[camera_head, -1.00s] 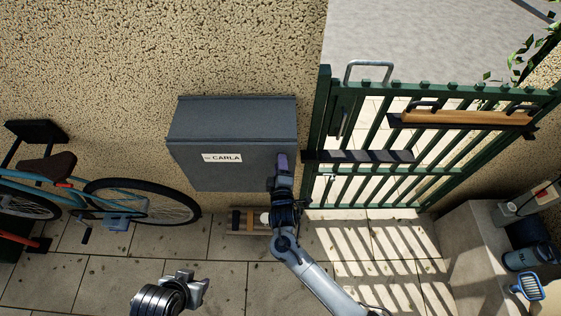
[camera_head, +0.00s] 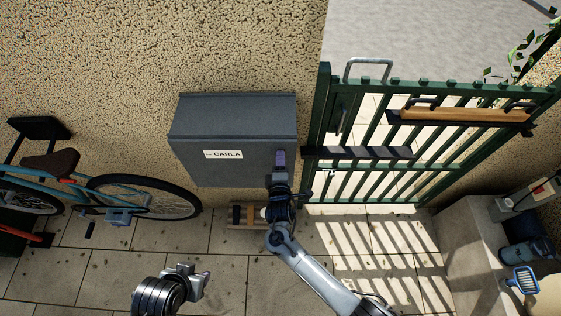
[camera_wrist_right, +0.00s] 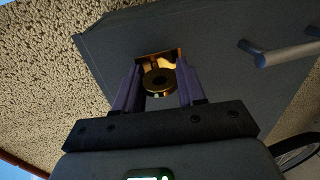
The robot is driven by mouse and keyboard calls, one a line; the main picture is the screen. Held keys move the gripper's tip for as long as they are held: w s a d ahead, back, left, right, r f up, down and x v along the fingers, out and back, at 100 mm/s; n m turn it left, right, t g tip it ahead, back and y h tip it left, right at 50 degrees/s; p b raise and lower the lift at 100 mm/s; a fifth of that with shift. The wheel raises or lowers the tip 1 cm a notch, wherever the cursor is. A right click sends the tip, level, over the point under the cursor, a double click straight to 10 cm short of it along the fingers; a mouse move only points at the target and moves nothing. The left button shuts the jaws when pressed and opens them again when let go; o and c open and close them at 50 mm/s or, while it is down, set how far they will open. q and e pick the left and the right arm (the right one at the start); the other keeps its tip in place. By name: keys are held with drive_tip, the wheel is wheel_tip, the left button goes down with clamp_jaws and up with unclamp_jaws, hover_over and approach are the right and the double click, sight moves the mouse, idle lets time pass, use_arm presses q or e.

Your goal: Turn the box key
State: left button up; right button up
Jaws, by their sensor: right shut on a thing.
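A grey wall box (camera_head: 230,122) with a white label reading "CARLA" hangs on the rough wall in the head view. My right gripper (camera_head: 280,160) is at the lower right of its front face. In the right wrist view, a round brass key (camera_wrist_right: 158,81) with a hole in its head sits in front of a brass plate (camera_wrist_right: 170,56) on the box. The purple fingers of my right gripper (camera_wrist_right: 158,88) are shut on the key, one on each side. The key is hidden in the head view. My left gripper (camera_head: 193,279) is low, away from the box; its finger gap is unclear.
A green gate (camera_head: 400,150) stands right of the box. A blue bicycle (camera_head: 110,200) leans at the left. A low concrete block (camera_head: 460,235) is at the lower right. A grey bar handle (camera_wrist_right: 285,53) juts from the box in the right wrist view.

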drive_tip(key=o, duration=0.8)
drive_tip(key=shift+s, duration=0.45)
drive_tip(key=s, duration=0.3)
drive_tip(key=s+r, duration=0.1)
drive_tip(key=s, duration=0.5)
drive_tip(key=shift+s+r, duration=0.4)
